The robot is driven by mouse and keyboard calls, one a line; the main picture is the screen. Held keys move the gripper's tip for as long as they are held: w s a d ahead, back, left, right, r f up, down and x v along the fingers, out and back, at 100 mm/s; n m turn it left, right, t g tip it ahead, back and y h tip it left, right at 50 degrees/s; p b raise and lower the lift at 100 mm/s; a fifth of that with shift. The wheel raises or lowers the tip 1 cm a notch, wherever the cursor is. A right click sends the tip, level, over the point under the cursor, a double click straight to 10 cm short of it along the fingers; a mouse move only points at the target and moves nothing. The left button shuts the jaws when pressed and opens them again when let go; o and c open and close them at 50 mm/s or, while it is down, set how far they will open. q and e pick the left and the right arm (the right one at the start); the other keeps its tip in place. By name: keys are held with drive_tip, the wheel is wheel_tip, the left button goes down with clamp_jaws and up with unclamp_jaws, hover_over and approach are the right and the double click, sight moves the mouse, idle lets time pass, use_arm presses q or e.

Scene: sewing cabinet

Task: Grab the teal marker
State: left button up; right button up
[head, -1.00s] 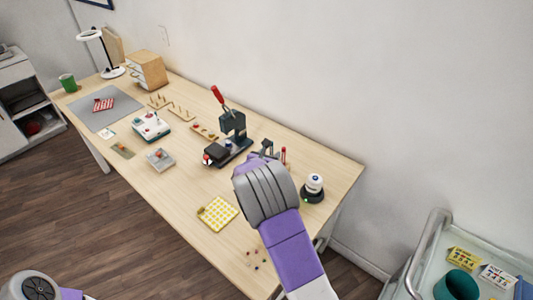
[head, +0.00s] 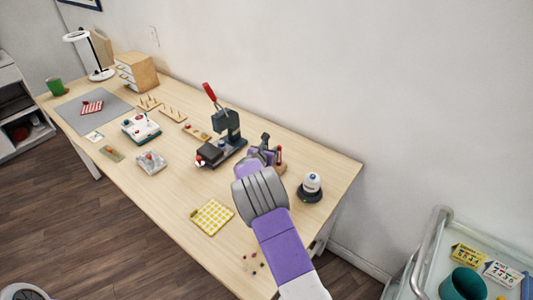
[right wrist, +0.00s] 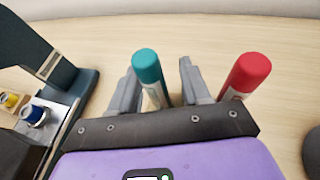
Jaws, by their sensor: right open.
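The teal marker (right wrist: 149,70) stands upright in the right wrist view, its rounded cap toward the camera. My right gripper (right wrist: 160,82) is open, with one grey finger on each side of the teal marker. I cannot tell whether either finger touches it. In the head view the right gripper (head: 265,154) is over the table beside the black press, and it hides the teal marker there.
A red marker (right wrist: 246,74) stands close to the right finger. A black press (head: 226,139) with a red handle is to the left. A white-topped device on a dark base (head: 311,187) is to the right. A yellow checkered pad (head: 212,217) lies nearer the front edge.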

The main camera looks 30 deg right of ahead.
clamp_jaws()
idle(0.3)
